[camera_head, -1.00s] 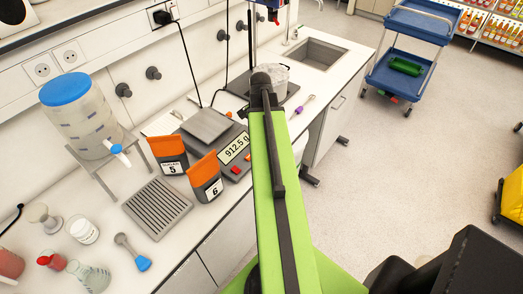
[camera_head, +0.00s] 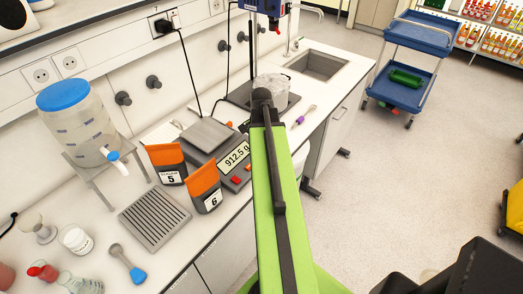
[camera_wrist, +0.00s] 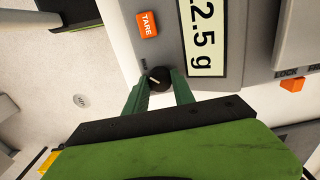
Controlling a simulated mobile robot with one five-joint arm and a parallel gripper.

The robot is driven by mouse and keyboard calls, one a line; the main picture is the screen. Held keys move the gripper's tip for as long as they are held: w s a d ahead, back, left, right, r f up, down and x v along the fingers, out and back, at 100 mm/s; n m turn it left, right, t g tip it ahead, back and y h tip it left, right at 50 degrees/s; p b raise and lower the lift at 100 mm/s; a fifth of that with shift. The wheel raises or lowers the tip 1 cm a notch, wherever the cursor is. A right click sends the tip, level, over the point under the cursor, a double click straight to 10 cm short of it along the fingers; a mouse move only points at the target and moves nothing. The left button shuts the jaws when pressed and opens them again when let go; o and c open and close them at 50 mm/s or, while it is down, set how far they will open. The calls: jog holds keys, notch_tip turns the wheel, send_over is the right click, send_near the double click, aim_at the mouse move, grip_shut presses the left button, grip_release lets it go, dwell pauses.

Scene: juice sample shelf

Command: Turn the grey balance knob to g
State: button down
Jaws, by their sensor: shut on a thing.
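The balance (camera_head: 208,137) stands on the bench, with a metal pan and a display (camera_head: 237,155) reading 912.5 g. In the wrist view its front panel carries the display (camera_wrist: 202,40), an orange TARE button (camera_wrist: 147,23) and a dark grey knob (camera_wrist: 158,78) with a pale pointer line. My gripper (camera_wrist: 160,88) has one green finger on each side of the knob and is shut on it. The pointer lies aslant in the picture; the small marking by the knob is too small to read. In the head view my green arm hides the gripper and knob.
Two orange-topped grey packs, marked 5 (camera_head: 168,164) and 6 (camera_head: 205,188), stand just before the balance. A drain grate (camera_head: 154,218) and a blue-lidded dispenser (camera_head: 75,125) are to the left.

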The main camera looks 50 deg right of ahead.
jog(key=shift+n, duration=0.3)
jog(key=n, duration=0.3)
jog(key=shift+n, duration=0.3)
jog(key=n, duration=0.4)
jog(key=shift+n, duration=0.3)
jog(key=n, duration=0.4)
jog(key=shift+n, duration=2.5)
jog(key=c, duration=1.3)
grip_release()
jog(key=shift+c, duration=0.2)
